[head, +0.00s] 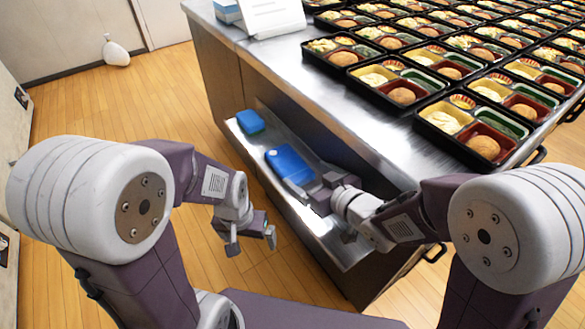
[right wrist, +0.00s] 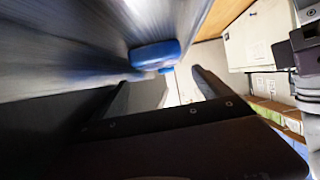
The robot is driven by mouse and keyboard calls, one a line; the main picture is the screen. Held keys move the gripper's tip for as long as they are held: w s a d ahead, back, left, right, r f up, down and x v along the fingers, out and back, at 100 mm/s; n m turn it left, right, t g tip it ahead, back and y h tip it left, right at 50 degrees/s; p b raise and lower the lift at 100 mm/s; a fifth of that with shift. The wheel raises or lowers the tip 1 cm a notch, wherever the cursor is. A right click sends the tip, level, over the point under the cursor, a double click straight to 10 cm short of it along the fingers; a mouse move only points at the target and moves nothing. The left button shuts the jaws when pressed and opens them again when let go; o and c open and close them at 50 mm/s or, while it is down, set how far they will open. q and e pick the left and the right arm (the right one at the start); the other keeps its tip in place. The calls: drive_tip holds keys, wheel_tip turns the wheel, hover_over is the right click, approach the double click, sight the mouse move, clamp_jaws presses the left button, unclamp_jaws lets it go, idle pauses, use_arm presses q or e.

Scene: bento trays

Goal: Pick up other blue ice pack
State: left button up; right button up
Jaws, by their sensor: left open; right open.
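Two blue ice packs lie on the metal shelf (head: 322,228) at the side of the steel counter. The nearer, larger-looking ice pack (head: 289,164) is just beyond my right gripper (head: 309,183). The farther ice pack (head: 250,122) lies toward the shelf's far end. My right gripper is open over the shelf, close to the nearer pack; whether they touch is unclear. In the right wrist view a blue pack (right wrist: 155,54) shows beyond the open fingers (right wrist: 160,80), with nothing between them. My left gripper (head: 251,243) is open and empty over the floor, left of the shelf.
Rows of filled bento trays (head: 405,88) cover the counter top (head: 300,60). White papers (head: 272,16) and a blue-and-white stack (head: 227,11) sit at its far left corner. The counter's edge overhangs the shelf.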

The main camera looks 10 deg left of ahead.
sight(290, 163)
drive_tip(key=shift+p+x, duration=0.9)
drive_tip(key=shift+w+a+f+b, duration=0.35)
drive_tip(key=shift+w+a+b, duration=0.1)
drive_tip(key=shift+b, duration=0.1)
drive_tip(key=b+x, duration=0.1)
drive_tip(key=x, duration=0.4)
drive_tip(key=shift+w+a+f, duration=0.1)
drive_tip(key=shift+w+a, duration=0.1)
drive_tip(key=shift+w, duration=0.15)
drive_tip(key=c, duration=1.5)
drive_tip(key=shift+r, duration=0.25)
